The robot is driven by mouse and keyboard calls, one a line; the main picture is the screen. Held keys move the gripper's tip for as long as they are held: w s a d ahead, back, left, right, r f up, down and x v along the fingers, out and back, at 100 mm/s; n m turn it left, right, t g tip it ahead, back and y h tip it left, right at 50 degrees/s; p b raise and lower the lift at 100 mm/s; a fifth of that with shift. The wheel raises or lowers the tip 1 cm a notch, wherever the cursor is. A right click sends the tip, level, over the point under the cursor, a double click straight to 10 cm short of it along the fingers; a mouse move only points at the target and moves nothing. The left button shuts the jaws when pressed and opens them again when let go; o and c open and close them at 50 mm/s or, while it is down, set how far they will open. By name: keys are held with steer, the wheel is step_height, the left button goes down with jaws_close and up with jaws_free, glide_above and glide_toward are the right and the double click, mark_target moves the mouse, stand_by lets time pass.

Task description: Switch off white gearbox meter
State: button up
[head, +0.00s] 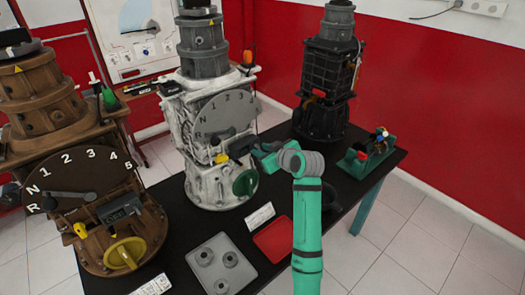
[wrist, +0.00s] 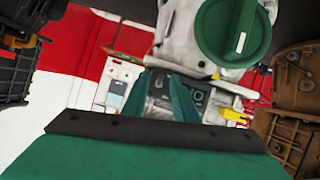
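The white gearbox (head: 210,185) stands in the middle of the black table, with a numbered grey dial (head: 226,115) and a green knob (head: 245,183). Its meter (head: 241,147) is a small dark box on the front below the dial, beside a yellow piece (head: 220,158). My gripper (head: 259,154) is just right of the meter in the head view. In the wrist view, its green fingers (wrist: 168,97) are apart, with grey parts of the gearbox front, probably the meter, showing between and beside them. The green knob (wrist: 228,32) is above them. Contact and the switch state cannot be told.
A brown gearbox (head: 40,140) with its own dial and meter is at left. A black gearbox (head: 325,75) stands at back right, near a green stand (head: 368,155). A grey tray (head: 221,262) and a red tray (head: 273,240) lie at the front.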

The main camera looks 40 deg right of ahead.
steer(key=d+v, duration=0.1)
steer(key=v, duration=0.9)
steer(key=shift+s+a+r, duration=0.2)
steer(key=shift+s+a, duration=0.1)
steer(key=shift+a, duration=0.25)
steer(key=shift+w, duration=0.1)
steer(key=shift+s+d, duration=0.1)
steer(key=shift+s, duration=0.1)
